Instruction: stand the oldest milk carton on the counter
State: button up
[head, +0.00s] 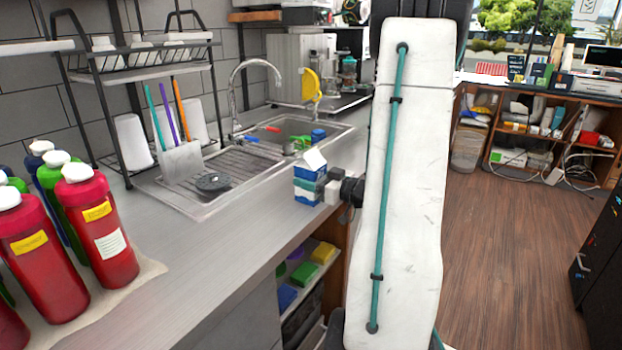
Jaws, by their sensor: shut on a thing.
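A small blue and white milk carton (307,196) with a white gabled top is upright at the counter's right edge, in front of the sink. My gripper (312,184) reaches in from the right and is shut on the carton's middle. The fingers hide part of its side. I cannot tell whether its base touches the counter (225,244) or hangs just above it. No date can be read on it.
Red, green and blue bottles (100,225) stand at the front left. A metal sink (255,160) and a drying rack (140,60) lie behind the carton. Open shelves (308,270) are below the counter edge. The counter's front middle is clear.

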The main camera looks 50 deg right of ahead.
jog(key=o, duration=1.3)
jog(key=shift+f, duration=0.1)
jog(key=shift+o, duration=0.2)
jog(key=shift+s, duration=0.2)
jog(key=s, duration=1.1)
jog(key=shift+s+d, duration=0.3)
jog(key=shift+d, duration=0.15)
